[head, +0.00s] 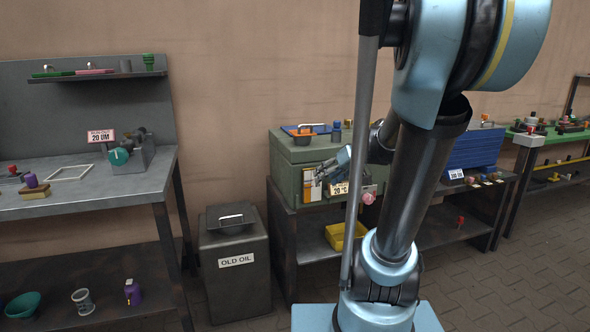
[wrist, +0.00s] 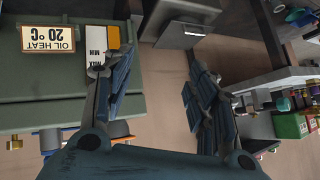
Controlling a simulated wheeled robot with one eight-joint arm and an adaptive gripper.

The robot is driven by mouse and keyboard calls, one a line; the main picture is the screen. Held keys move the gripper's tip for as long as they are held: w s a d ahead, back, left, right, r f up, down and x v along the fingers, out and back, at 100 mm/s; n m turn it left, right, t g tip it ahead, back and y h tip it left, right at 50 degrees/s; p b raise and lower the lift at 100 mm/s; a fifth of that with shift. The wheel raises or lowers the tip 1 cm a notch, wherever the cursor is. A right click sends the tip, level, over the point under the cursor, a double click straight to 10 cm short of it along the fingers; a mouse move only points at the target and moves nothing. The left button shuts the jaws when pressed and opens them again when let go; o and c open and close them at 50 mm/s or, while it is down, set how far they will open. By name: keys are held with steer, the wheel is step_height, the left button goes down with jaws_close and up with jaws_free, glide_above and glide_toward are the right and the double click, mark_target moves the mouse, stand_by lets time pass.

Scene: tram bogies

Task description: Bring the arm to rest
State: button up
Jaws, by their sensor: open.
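My arm rises in the middle of the head view and bends down behind its own large links, which hide part of it. My gripper (head: 330,168) is in front of the green oil heat box (head: 283,172), near its small sign reading 20 °C (head: 339,188). In the wrist view the gripper (wrist: 150,85) has its two fingers spread apart with nothing between them. The green box (wrist: 60,90) is on the left there, with its OIL HEAT sign (wrist: 48,39) upside down, beside the left finger. I cannot tell whether that finger touches the box.
An OLD OIL bin (head: 232,285) stands on the floor left of the dark bench (head: 285,245). A yellow tray (head: 336,238) is on its lower shelf. A grey workbench (head: 100,200) is at left, a blue stack (head: 474,150) at right. The paved floor (head: 520,280) at right is clear.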

steer(key=s+d+f+m+g+h, duration=0.1)
steer(key=s+d+f+h, duration=0.1)
steer(key=s+f, duration=0.2)
steer(key=s+d+f+m+g+h, duration=0.1)
steer(key=s+d+f+m+h, duration=0.1)
steer(key=s, duration=0.8)
steer(key=s+d+f+m+g+h, duration=0.1)
steer(key=s+d+f+h, duration=0.2)
steer(key=s+f, duration=0.2)
steer(key=s, duration=0.2)
steer(key=shift+s+d+f+g, duration=0.3)
steer(key=shift+g, duration=0.1)
steer(key=shift+w+f, duration=0.2)
steer(key=shift+w, duration=0.3)
steer(key=shift+d, duration=0.1)
